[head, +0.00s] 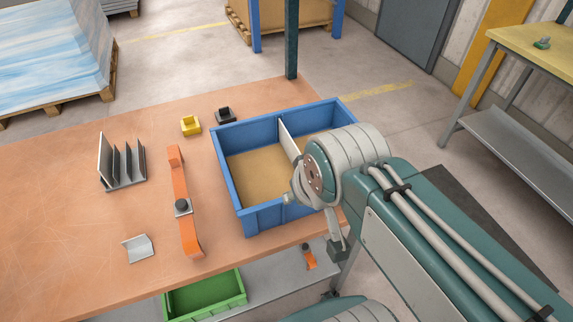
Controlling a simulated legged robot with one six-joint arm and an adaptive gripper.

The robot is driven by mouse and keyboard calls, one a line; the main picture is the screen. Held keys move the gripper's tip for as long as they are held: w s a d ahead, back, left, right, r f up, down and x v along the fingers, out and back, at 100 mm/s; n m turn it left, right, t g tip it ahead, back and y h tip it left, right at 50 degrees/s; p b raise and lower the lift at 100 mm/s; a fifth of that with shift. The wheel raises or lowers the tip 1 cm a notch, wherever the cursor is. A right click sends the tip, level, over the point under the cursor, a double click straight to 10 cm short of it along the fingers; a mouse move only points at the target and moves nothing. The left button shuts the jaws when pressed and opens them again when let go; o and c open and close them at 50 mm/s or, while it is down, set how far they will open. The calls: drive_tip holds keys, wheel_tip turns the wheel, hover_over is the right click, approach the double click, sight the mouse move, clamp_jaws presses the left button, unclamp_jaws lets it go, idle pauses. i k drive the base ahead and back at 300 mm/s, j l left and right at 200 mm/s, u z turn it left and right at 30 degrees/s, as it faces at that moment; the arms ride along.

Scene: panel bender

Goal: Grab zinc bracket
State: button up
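A small bent sheet piece of light grey metal, which looks like the zinc bracket (138,248), lies on the orange-brown tabletop (70,225) at the front left. Its one flange stands up at an angle. My arm comes in from the right, and its wrist is over the right side of the blue bin. What seems to be part of my gripper (338,247) shows below the wrist, by the table's right edge, well to the right of the bracket. Its fingers are too hidden to tell open from shut.
A grey slotted rack (125,185) stands behind the bracket. Yellow (190,126) and black (225,114) blocks sit farther back. A green bin (205,298) is below the front edge.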

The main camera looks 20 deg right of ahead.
sight(140, 248)
drive_tip(key=j+u, duration=0.25)
drive_tip(key=u, duration=0.25)
drive_tip(key=j+u, duration=0.25)
drive_tip(key=u, duration=0.25)
drive_tip(key=i+j+z, duration=0.15)
drive_tip(key=j+z, duration=0.2)
drive_tip(key=i+j+z, duration=0.15)
drive_tip(key=j+z, duration=0.5)
drive_tip(key=j, duration=0.15)
